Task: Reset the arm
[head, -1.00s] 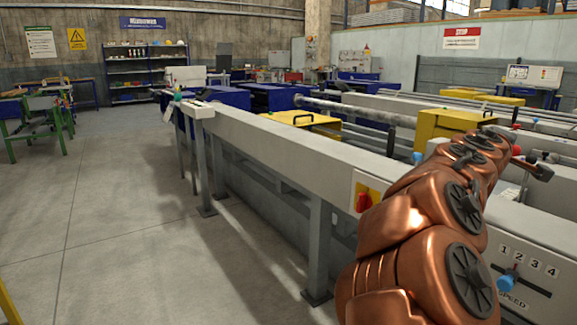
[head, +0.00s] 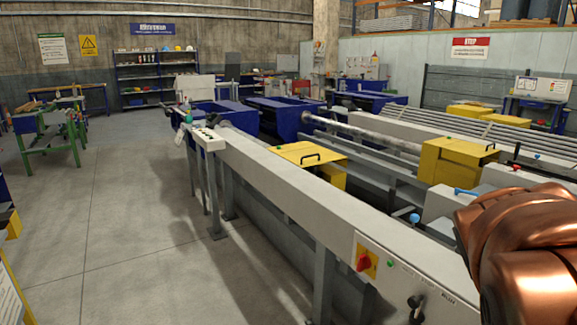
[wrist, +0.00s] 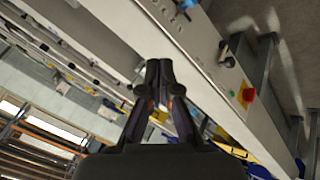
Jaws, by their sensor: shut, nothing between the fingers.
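My copper-coloured arm shows at the lower right of the head view, folded over the grey machine. My gripper is out of the head view. In the wrist view my gripper (wrist: 159,75) is shut and empty, its two dark fingers together. It points along the pale machine beam (wrist: 205,75), and I see no contact with it.
A long grey runout table (head: 290,190) runs away from me, with a red rotary switch (head: 364,263) and a black lever (head: 416,306) on its front face. Yellow covers (head: 305,153) and blue machine bodies (head: 280,115) stand behind. The floor (head: 120,220) at left is clear.

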